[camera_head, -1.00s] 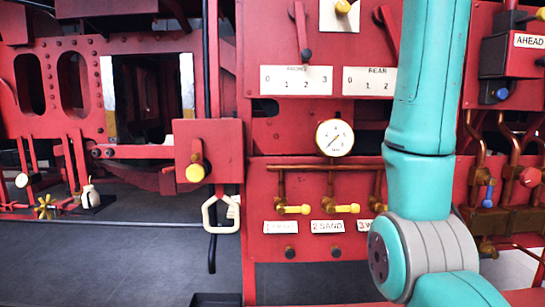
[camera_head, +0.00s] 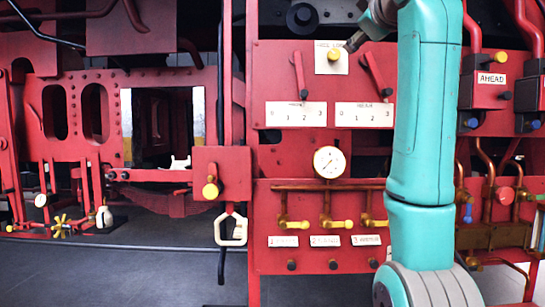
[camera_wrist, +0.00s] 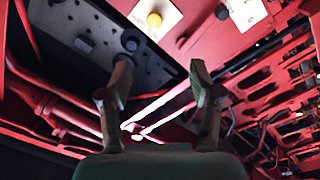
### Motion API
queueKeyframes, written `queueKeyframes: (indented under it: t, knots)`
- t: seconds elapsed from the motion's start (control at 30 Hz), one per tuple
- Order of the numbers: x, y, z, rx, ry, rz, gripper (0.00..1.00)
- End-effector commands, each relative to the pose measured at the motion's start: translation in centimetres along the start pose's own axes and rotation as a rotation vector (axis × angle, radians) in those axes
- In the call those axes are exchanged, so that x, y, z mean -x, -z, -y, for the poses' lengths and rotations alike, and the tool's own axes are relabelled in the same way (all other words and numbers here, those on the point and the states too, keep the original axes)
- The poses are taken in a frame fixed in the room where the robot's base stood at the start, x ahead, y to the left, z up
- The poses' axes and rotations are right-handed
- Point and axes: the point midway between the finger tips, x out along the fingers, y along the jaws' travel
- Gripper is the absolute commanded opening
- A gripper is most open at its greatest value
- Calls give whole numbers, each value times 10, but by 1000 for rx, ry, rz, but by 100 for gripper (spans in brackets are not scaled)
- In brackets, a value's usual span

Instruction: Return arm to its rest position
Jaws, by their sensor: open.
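My teal arm rises at the right of the head view, and its upper end reaches the top edge. The dark tip of my gripper (camera_head: 352,43) shows there, close in the picture to a yellow knob (camera_head: 333,55) on a white plate. I cannot tell the gap between them in depth. In the wrist view my gripper (camera_wrist: 160,75) is open, its two fingers apart with nothing between them. A yellow knob (camera_wrist: 154,20) on a white plate shows beyond the fingers there, apart from them.
A red panel carries two levers (camera_head: 298,75) over numbered plates, a gauge (camera_head: 329,162) and several yellow-handled valves (camera_head: 339,224). An "AHEAD" box (camera_head: 486,92) and copper pipes stand right of my arm. Red framework fills the left, with open grey floor (camera_head: 110,270) below.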

Motion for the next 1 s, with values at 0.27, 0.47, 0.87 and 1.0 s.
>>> queueKeyframes:
  t: [0.27, 0.47, 0.87, 1.0]
  knots:
    - [-23, -30, 30, -21, 6, 6, 64]
    - [-46, -65, 66, -46, 14, 15, 64]
    - [-91, -193, 195, -133, 38, 43, 64]
    - [-94, -240, 242, -166, 45, 53, 64]
